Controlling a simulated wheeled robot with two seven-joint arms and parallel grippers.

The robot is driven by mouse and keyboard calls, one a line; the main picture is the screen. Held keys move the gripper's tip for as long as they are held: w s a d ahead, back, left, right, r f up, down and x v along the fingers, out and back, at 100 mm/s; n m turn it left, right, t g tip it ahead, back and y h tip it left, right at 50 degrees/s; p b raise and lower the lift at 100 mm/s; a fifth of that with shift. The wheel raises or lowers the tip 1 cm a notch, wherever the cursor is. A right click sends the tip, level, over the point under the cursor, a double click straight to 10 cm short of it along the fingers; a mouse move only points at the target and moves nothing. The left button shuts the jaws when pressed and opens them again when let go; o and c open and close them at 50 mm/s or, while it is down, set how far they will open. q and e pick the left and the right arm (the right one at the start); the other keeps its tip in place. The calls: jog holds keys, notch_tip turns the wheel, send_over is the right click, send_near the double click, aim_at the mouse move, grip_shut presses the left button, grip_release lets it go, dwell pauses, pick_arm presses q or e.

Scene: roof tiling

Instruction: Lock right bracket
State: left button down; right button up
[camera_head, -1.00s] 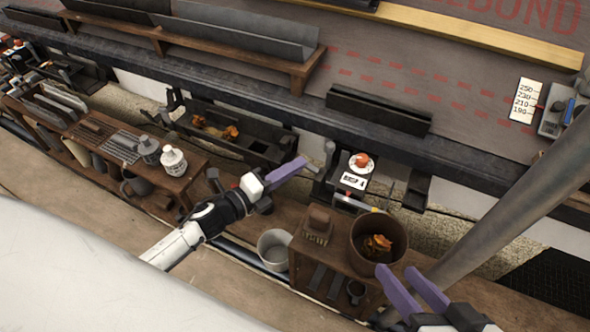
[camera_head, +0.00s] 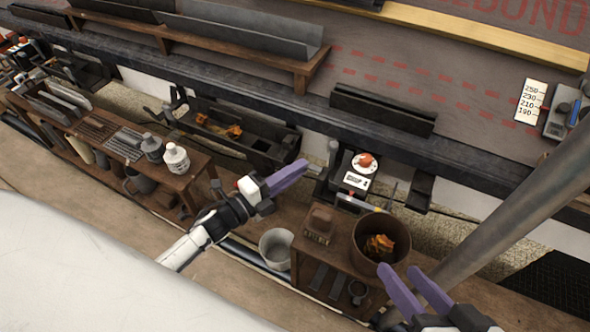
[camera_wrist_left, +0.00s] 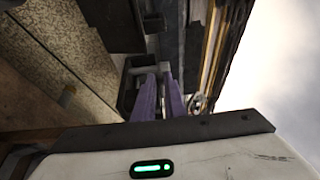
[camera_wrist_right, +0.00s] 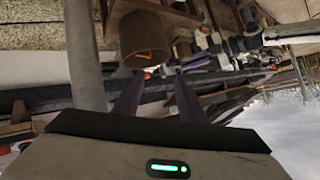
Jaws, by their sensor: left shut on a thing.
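My left gripper (camera_head: 296,171) reaches in front of the dark gutter rail, its purple fingers close together. They also show in the left wrist view (camera_wrist_left: 158,92), side by side with a narrow gap. I cannot tell whether the fingers touch the lever. My right gripper (camera_head: 408,283) is open and empty, in front of the brown pot (camera_head: 371,251).
A low wooden bench (camera_head: 310,255) carries a brush (camera_head: 319,224) and the pot with orange leaves. A pale bucket (camera_head: 276,248) stands left of it. A dark trough (camera_head: 235,135) with leaves lies behind the left arm. A slanting grey pole (camera_head: 500,210) crosses the right side.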

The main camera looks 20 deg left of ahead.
pick_arm(q)
jog(key=c, duration=1.8)
grip_release()
jog(key=shift+s, duration=0.1)
